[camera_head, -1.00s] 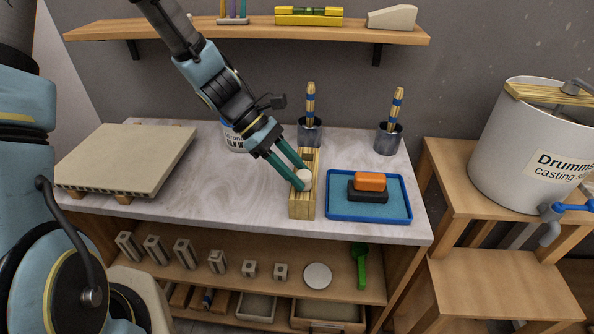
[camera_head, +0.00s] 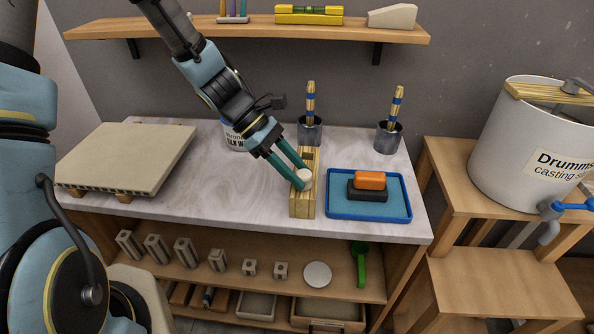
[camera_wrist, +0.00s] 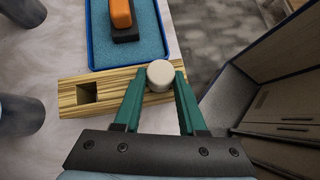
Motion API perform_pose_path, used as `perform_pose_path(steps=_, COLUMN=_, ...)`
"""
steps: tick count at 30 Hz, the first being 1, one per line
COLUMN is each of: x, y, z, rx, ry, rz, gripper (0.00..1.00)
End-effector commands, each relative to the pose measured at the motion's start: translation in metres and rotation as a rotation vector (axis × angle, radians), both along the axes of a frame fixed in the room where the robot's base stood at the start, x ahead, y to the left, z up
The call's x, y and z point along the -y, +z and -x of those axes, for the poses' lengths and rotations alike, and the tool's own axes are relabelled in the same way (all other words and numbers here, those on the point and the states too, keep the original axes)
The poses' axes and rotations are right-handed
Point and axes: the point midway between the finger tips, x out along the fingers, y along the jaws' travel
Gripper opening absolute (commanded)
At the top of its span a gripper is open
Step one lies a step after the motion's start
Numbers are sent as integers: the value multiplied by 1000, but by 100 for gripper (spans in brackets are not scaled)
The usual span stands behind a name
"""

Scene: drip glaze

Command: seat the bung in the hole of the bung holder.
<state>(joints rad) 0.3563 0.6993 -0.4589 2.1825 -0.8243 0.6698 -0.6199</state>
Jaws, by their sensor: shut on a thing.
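The bung (camera_head: 305,175) is a small whitish cylinder; it also shows in the wrist view (camera_wrist: 160,74). My gripper (camera_head: 298,179) has its green fingers shut on the bung, one on each side, in the wrist view (camera_wrist: 158,84). The bung holder (camera_head: 302,206) is a long striped wooden block on the worktop. In the wrist view the holder (camera_wrist: 120,80) shows one square hole at its left end, empty. The bung is over the other end of the block. The fingers and bung hide what lies under it, so I cannot tell whether it is in a hole.
A blue tray (camera_head: 340,216) with an orange and black block (camera_head: 370,181) lies close right of the holder. Two metal cups with brushes (camera_head: 310,132) (camera_head: 388,138) stand behind. A pale slab (camera_head: 125,158) lies at the left. The marble worktop (camera_head: 220,185) is clear between.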

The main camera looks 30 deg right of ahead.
Motion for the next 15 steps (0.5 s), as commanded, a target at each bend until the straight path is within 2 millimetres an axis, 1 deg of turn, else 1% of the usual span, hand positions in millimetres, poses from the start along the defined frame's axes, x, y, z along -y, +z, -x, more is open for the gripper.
perform_pose_path(steps=5, x=-1, y=-3, z=0, rx=1, ry=1, rz=-3, gripper=0)
perform_pose_path(steps=6, x=-1, y=-3, z=0, rx=1, ry=1, rz=-3, gripper=45)
perform_pose_path(steps=13, x=-1, y=-2, z=0, rx=1, ry=0, rz=-2, gripper=71)
perform_pose_path(steps=14, x=-1, y=-2, z=0, rx=1, ry=0, rz=-2, gripper=74)
perform_pose_path(steps=15, x=-1, y=-2, z=0, rx=1, ry=0, rz=-2, gripper=75)
